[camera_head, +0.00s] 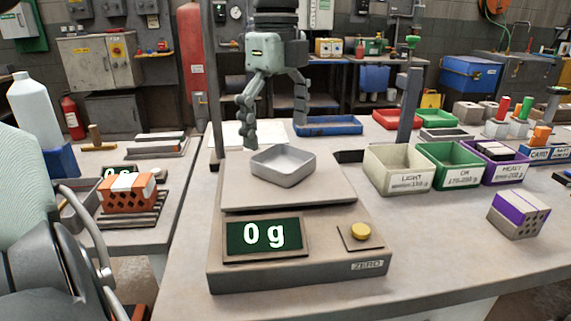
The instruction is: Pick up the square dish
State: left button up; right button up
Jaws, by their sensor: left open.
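The square dish (284,177) is a small grey open tray with rounded corners and sloping walls. It sits empty on the plate (322,196) of a scale in the middle of the head view. My left gripper (275,137) hangs pointing down above and behind the dish, with its two fingers spread wide and nothing between them. The left-hand fingertip shows near the dish's back left corner; I cannot tell whether it touches. My right gripper is not in view.
The scale display (264,236) reads 0 g, beside a yellow button (361,231). Bins labelled LIGHT (396,170), OK (449,167) and HEAVY (503,166) stand to the right. A purple-banded brick (518,215) lies at the right; the front right bench is clear.

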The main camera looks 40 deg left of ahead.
aim_at(283, 169)
pick_arm(q)
jog(key=f, duration=0.4)
jog(key=shift+w+d, duration=0.3)
jog(key=shift+w, duration=0.05)
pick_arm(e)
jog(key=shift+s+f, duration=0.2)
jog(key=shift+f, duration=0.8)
pick_arm(q)
jog(key=shift+c, duration=0.6)
jog(key=c, duration=1.1)
